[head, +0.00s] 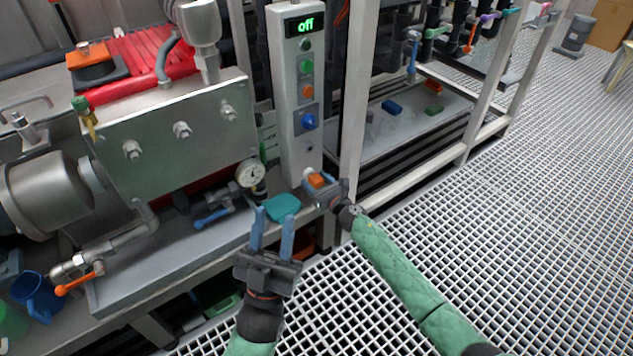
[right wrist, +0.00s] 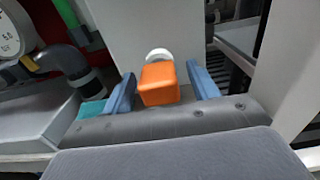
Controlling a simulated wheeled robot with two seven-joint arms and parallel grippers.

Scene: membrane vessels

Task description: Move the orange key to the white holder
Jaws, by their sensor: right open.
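The orange key (head: 317,181) is a small block at the foot of the grey control post; it also shows in the right wrist view (right wrist: 158,84). The white holder (right wrist: 158,54) is a round white piece right behind the key, partly hidden by it; I cannot tell how far the key sits in it. My right gripper (right wrist: 163,82) is open, with one blue finger on each side of the key and gaps visible between. My left gripper (head: 274,215) is open and empty in front of the bench, near a teal block (head: 283,207).
The control post (head: 297,90) has a display reading "off" and several knobs. A pressure gauge (head: 250,174) and pipework stand left of it. A white frame upright (head: 355,110) is close on the right. Blue, green and orange blocks lie on the shelf (head: 425,120) beyond.

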